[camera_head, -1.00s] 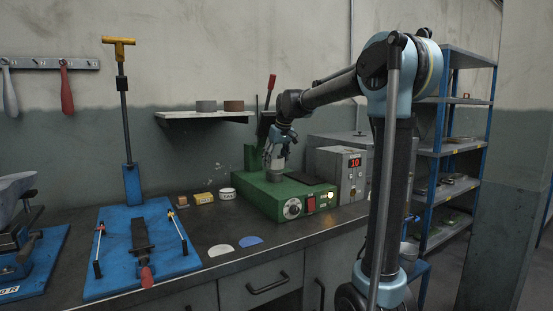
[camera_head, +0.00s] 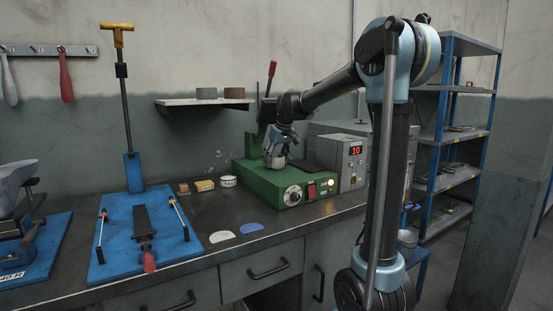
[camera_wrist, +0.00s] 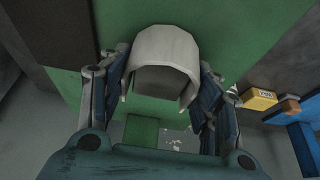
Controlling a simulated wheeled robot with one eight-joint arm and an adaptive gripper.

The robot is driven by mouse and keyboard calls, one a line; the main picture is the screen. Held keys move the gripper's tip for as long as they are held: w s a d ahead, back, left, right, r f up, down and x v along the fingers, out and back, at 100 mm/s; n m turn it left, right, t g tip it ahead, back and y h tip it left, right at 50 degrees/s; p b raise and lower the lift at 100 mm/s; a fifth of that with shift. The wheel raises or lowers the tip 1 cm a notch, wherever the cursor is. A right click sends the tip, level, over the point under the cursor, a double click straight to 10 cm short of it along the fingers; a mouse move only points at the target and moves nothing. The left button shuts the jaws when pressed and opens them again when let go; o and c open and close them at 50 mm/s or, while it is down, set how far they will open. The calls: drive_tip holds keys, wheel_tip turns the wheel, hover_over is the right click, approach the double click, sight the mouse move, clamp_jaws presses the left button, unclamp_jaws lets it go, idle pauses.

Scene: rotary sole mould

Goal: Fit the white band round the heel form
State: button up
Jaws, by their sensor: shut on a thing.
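My gripper (camera_head: 277,157) is over the green machine (camera_head: 265,188) on the bench. In the wrist view, its two jointed fingers (camera_wrist: 162,92) stand on either side of a pale U-shaped band (camera_wrist: 165,44), and they are shut on it. The band's curved end points away from the wrist and its open end faces it. A dark grey-green patch shows inside the band. I cannot tell whether it is the heel form. In the head view, the fingers hide most of the band and what is under it.
A red lever (camera_head: 271,70) rises behind the gripper. A grey control box (camera_head: 342,160) stands right of the machine. A white half-disc (camera_head: 222,237), a blue half-disc (camera_head: 250,228) and a yellow box (camera_head: 204,185) lie left of it. A blue fixture (camera_head: 115,255) is further left.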

drive_tip(key=shift+w+f, duration=0.15)
drive_tip(key=shift+c, duration=0.4)
drive_tip(key=o, duration=1.2)
drive_tip(key=v, duration=1.2)
drive_tip(key=shift+m+h, duration=0.3)
drive_tip(key=shift+m, duration=0.6)
drive_tip(key=s+d+f, duration=0.2)
drive_tip(key=s+d, duration=0.1)
drive_tip(key=s+d+f, duration=0.2)
drive_tip(key=s, duration=0.1)
drive_tip(key=s+d+f, duration=0.2)
drive_tip(key=s+d, duration=0.1)
drive_tip(key=shift+s+d, duration=0.3)
drive_tip(key=shift+s, duration=0.1)
drive_tip(key=s+d+f+m, duration=0.1)
drive_tip(key=s+d+f, duration=0.3)
drive_tip(key=s+f, duration=0.4)
drive_tip(key=s+d+f+m+g+h, duration=0.1)
drive_tip(key=s+d+f+m, duration=0.1)
drive_tip(key=s+d+f, duration=0.3)
drive_tip(key=s+d+f+m, duration=0.1)
drive_tip(key=s+d+f, duration=0.3)
drive_tip(key=s+f, duration=0.9)
drive_tip(key=shift+s+d+m+h, duration=0.15)
drive_tip(key=shift+s+m+h, duration=0.25)
drive_tip(key=shift+s, duration=0.4)
